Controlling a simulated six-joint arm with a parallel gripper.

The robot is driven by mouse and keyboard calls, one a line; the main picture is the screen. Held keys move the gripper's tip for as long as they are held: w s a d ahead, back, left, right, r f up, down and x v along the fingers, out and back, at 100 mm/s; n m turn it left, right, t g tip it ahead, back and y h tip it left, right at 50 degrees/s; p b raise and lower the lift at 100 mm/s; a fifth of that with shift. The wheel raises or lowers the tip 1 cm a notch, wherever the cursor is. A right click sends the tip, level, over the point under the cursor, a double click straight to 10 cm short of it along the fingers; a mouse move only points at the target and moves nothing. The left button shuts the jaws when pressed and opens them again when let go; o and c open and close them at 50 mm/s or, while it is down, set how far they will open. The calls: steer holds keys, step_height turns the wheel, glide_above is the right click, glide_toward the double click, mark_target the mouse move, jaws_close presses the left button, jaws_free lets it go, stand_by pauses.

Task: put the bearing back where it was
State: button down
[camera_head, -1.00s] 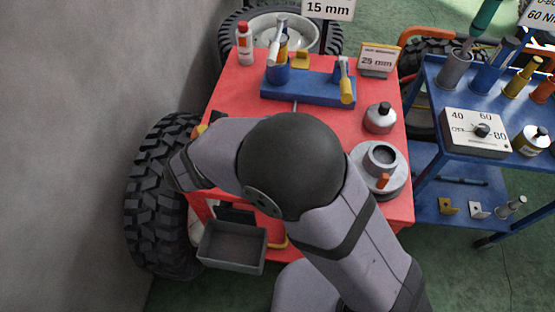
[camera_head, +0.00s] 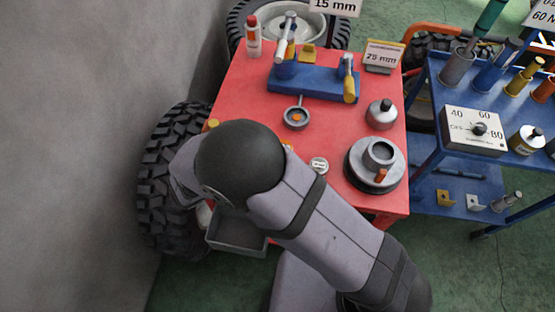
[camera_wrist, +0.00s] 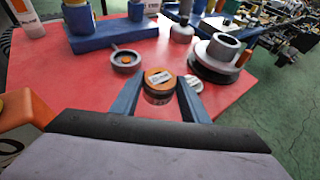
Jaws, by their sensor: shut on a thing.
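In the wrist view my gripper (camera_wrist: 161,88) is shut on a short round piece (camera_wrist: 158,81), with an orange-brown top, a white label and a dark side. I cannot tell for sure whether this is the bearing. It appears held above the red table top. A small grey ring-shaped dish with a handle (camera_head: 296,118) and an orange spot inside sits on the table; it also shows in the wrist view (camera_wrist: 126,60). A pale labelled disc (camera_head: 319,165) lies nearer the front and is partly behind the right finger in the wrist view (camera_wrist: 194,82). My arm hides my gripper in the head view.
A blue block with upright tools (camera_head: 315,84) stands at the back of the red table (camera_head: 245,100). A grey round fixture with a cup (camera_head: 374,168) and a silver-topped pot (camera_head: 381,114) stand right. A grey bin (camera_head: 236,235) is at the front. The left-middle table top is clear.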

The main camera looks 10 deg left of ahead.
steer(key=shift+f+p, duration=0.3)
steer(key=shift+f, duration=2.45)
steer(key=shift+f, duration=0.1)
steer(key=c, duration=1)
jaws_free()
steer(key=shift+f, duration=0.1)
steer(key=b+v, duration=0.3)
steer(key=v, duration=0.9)
steer(key=shift+r, duration=0.25)
steer(key=shift+d, duration=0.15)
